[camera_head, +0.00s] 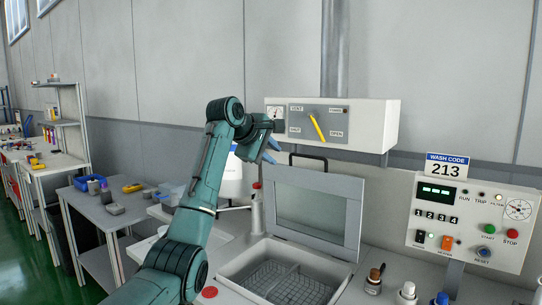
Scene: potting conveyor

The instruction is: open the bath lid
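The bath lid (312,211) is a grey framed panel with a pale window. It stands raised, nearly upright, at the back of the bath (242,262). A black bar handle (308,156) is at its top edge. The bath's opening is uncovered and a wire basket (290,283) shows inside. My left gripper (272,151) is up and to the left of the handle, apart from it in the picture. Its two bluish fingers are spread with nothing visible between them. My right gripper is not in view.
A control box with a yellow lever (317,127) hangs on the wall behind the lid. A button panel (471,222) stands at right under a "WASH CODE 213" sign (446,166). Several small bottles stand at the front right. A side table (103,208) with a blue bin is at left.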

